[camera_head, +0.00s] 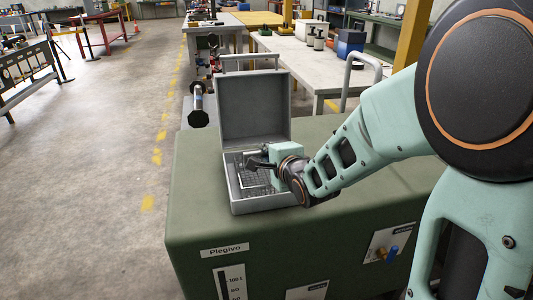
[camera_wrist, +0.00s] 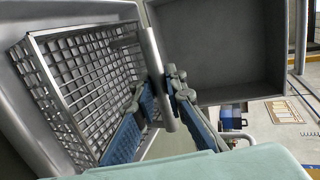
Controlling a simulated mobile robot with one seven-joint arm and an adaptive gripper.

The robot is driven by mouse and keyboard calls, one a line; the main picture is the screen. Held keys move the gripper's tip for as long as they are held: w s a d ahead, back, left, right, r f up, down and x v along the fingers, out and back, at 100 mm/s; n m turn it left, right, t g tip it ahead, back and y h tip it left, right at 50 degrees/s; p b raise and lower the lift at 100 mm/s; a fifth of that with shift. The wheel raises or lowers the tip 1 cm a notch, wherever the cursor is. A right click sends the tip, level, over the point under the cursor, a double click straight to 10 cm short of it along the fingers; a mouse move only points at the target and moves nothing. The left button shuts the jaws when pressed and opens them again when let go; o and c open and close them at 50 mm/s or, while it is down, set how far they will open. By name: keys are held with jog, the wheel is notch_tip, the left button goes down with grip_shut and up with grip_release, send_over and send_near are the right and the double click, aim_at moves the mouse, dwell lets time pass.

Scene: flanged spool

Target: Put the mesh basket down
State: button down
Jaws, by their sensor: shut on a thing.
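The mesh basket (camera_head: 250,182) is a grey wire basket within the walls of the open grey metal case (camera_head: 265,206). My gripper (camera_head: 262,163) is over the case, reaching in from the right. In the wrist view its blue-padded fingers (camera_wrist: 164,104) are shut on the round bar of the basket's handle. The mesh basket (camera_wrist: 85,85) fills the left of that view, tilted in the picture. My wrist hides part of the basket in the head view. I cannot tell whether its bottom touches the case floor.
The case's lid (camera_head: 253,108) stands open at the back. The case sits on a green cabinet (camera_head: 195,205), whose top is bare left of the case. A spool-like flanged part (camera_head: 198,104) shows beyond the cabinet's left corner. A long workbench (camera_head: 290,52) stands behind.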

jog(key=shift+r, duration=0.15)
jog(key=shift+f, duration=0.2)
jog(key=c, duration=2)
grip_release()
jog(key=shift+o, duration=0.2)
